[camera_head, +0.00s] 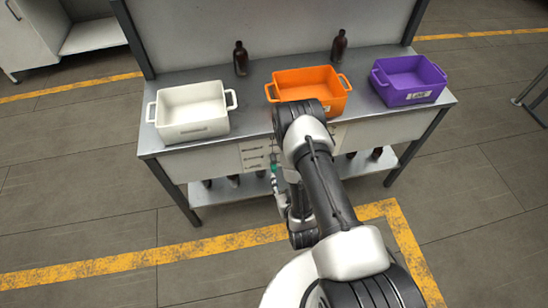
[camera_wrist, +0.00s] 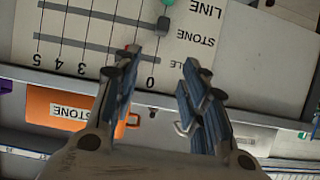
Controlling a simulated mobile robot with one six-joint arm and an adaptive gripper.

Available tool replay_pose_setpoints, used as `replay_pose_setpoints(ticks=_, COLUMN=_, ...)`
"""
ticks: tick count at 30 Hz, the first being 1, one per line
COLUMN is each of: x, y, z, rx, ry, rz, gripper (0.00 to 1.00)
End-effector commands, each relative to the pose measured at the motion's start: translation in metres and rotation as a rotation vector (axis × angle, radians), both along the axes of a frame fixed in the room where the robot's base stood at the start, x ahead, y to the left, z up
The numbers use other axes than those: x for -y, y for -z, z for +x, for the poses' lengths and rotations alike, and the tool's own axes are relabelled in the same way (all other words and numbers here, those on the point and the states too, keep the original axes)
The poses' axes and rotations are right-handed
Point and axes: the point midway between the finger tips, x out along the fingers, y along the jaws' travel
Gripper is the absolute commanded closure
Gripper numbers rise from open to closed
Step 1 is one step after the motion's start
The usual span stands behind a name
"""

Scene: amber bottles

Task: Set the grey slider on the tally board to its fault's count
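The tally board (camera_wrist: 100,25) shows upside down in the wrist view, with dark slots and a scale including 0, 3, 4 and 5. The grey slider (camera_wrist: 163,24) sits at the 0 end of the STONE slot. A green slider (camera_wrist: 167,3) is at the top edge near LINE. In the head view the board (camera_head: 255,155) is on the bench front, partly behind my arm.
On the bench stand a white bin (camera_head: 192,112), an orange bin (camera_head: 309,84) and a purple bin (camera_head: 409,81). The orange bin's STONE label (camera_wrist: 70,111) shows in the wrist view. Dark bottles (camera_head: 240,58) stand behind the bins; several more are on the lower shelf.

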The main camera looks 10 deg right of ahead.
Motion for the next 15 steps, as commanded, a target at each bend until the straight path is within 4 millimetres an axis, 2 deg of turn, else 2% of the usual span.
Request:
replay_pose_setpoints(ticks=1, x=0.000, y=0.006, z=-0.010, rx=0.006, ry=0.000, rz=0.000, gripper=0.60)
replay_pose_setpoints(ticks=3, x=0.000, y=0.009, z=-0.017, rx=0.021, ry=0.000, rz=0.000, gripper=0.60)
replay_pose_setpoints(ticks=7, x=0.000, y=0.013, z=-0.017, rx=0.034, ry=0.000, rz=0.000, gripper=0.60)
replay_pose_setpoints(ticks=11, x=0.000, y=0.019, z=-0.003, rx=0.037, ry=0.000, rz=0.000, gripper=0.60)
replay_pose_setpoints(ticks=15, x=0.000, y=0.030, z=0.023, rx=0.038, ry=0.000, rz=0.000, gripper=0.60)
